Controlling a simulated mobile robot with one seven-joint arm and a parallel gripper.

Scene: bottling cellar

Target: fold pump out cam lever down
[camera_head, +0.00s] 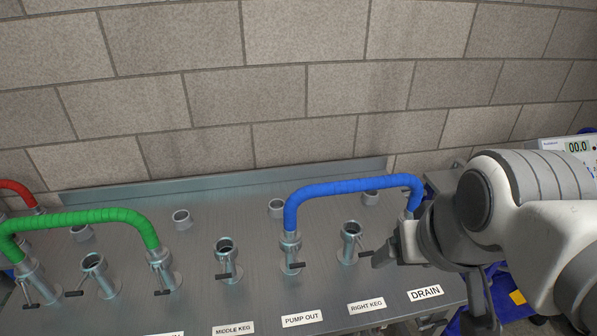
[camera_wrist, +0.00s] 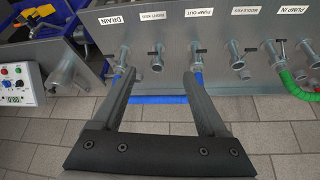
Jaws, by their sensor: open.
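The PUMP OUT port (camera_head: 290,243) stands on the steel panel behind its label, with one end of the blue hose (camera_head: 350,184) on it. Its cam lever (camera_head: 297,266) is a small dark handle that sticks out sideways to the right, low on the port. In the wrist view the PUMP OUT port (camera_wrist: 197,56) is near the tip of the right finger, with its blue hose partly behind that finger. My gripper (camera_head: 374,258) is open and empty, right of the PUMP OUT port and close to the RIGHT KEG port (camera_head: 350,240). The fingers (camera_wrist: 158,75) are wide apart.
The blue hose arches to the DRAIN port, partly hidden by my arm. The MIDDLE KEG port (camera_head: 227,259) is open, with its own lever. A green hose (camera_head: 85,217) joins ports at left. A white display box (camera_head: 572,147) stands at right. A block wall closes the back.

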